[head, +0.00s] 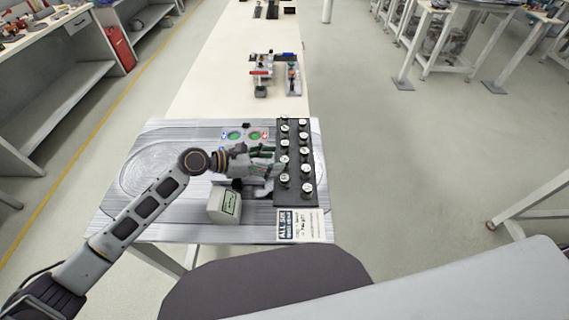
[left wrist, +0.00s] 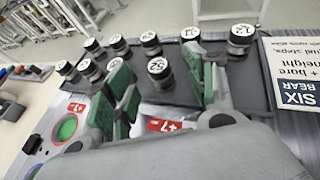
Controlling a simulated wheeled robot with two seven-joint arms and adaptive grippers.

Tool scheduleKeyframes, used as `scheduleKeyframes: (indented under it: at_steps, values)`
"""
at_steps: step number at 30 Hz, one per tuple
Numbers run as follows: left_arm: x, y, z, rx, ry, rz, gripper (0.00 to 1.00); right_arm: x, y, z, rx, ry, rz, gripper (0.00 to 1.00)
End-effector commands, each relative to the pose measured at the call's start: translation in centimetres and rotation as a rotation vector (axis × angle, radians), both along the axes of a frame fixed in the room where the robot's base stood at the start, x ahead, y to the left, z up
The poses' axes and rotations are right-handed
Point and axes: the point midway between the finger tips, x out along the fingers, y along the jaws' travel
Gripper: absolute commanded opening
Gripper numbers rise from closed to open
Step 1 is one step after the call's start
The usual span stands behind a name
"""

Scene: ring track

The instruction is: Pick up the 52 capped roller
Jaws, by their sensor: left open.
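The 52 capped roller (left wrist: 160,74) stands upright in the dark rack, its white cap label readable in the left wrist view. My left gripper (left wrist: 158,92) is open, with its green-padded fingers on either side of that roller. I see no clear contact between the pads and the roller. In the head view my left gripper (head: 268,162) reaches in from the left over the left edge of the rack (head: 297,200). The cap numbers are too small to read in that view. My right gripper is out of view.
Several other capped rollers (head: 306,168) stand close by in two columns. A grey block with a label (head: 224,206) sits left of the rack. A printed card (head: 303,225) lies in front of it. Green round pads (head: 236,135) are behind my gripper.

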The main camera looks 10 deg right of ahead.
Motion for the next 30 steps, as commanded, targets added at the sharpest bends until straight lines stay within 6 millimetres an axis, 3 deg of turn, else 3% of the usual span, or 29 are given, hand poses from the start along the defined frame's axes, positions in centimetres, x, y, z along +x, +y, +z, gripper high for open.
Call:
scheduleKeyframes:
  at_steps: [15, 30]
  values:
    - [1.1, -4.0, -1.9, -0.001, 0.001, -0.001, 0.56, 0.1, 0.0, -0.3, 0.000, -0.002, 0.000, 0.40]
    - [1.1, -4.4, -2.2, 0.000, 0.001, 0.000, 0.56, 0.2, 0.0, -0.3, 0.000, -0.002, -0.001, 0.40]
